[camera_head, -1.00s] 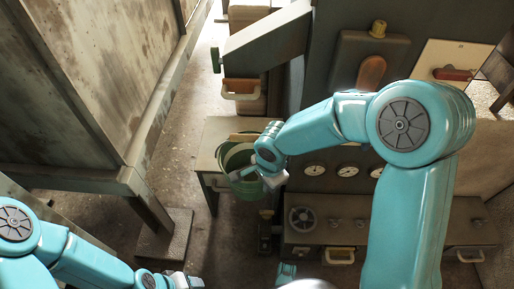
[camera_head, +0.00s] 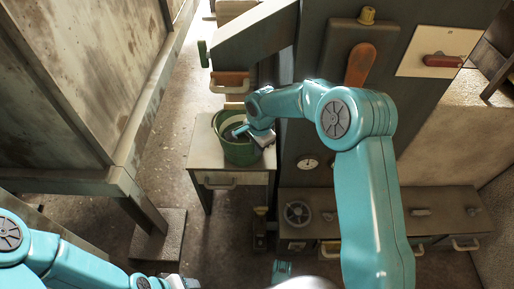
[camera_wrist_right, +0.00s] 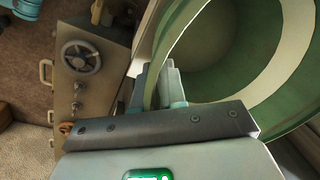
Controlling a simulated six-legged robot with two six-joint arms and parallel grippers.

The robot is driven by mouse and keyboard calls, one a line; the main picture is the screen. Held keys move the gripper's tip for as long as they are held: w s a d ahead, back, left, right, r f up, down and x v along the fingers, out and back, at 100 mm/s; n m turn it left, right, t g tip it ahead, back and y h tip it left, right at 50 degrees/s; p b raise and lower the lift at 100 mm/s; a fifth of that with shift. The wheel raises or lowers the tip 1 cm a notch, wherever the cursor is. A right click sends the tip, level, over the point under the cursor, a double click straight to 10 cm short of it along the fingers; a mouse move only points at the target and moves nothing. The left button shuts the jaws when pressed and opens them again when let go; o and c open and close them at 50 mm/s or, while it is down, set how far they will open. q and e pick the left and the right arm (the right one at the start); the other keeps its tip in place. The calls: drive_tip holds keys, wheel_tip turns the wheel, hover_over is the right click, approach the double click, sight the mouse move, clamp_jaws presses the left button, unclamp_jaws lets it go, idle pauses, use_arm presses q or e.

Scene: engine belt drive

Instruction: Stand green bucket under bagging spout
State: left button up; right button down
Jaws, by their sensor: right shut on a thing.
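The green bucket (camera_head: 243,153) has a pale band inside and is upright or nearly so at the small pale table (camera_head: 203,152). I cannot tell whether its base touches the tabletop. My right gripper (camera_head: 262,137) is shut on the bucket's near right rim. In the right wrist view the bucket wall (camera_wrist_right: 225,60) runs between the fingers (camera_wrist_right: 165,88). The grey sloping chute (camera_head: 252,38), seemingly the bagging spout, is above and behind the bucket; its outlet is not clearly seen. My left gripper (camera_head: 182,283) is at the bottom edge, partly cut off.
A large stained metal bin (camera_head: 75,85) stands at left on a leg. A dark machine panel with an orange lever (camera_head: 360,65) rises right of the bucket. A low cabinet with a handwheel (camera_head: 297,213) is in front. Open floor (camera_head: 170,150) lies left of the table.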

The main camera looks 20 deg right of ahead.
drive_tip(key=shift+r, duration=0.15)
drive_tip(key=shift+f, duration=0.2)
drive_tip(key=c, duration=1.2)
unclamp_jaws()
drive_tip(key=shift+r, duration=0.1)
drive_tip(key=shift+r, duration=0.35)
wheel_tip(320, 180, up, 11)
drive_tip(key=s+p, duration=0.1)
drive_tip(key=p, duration=0.2)
drive_tip(key=shift+s+r, duration=0.2)
drive_tip(key=shift+s, duration=0.1)
drive_tip(key=shift+d, duration=0.1)
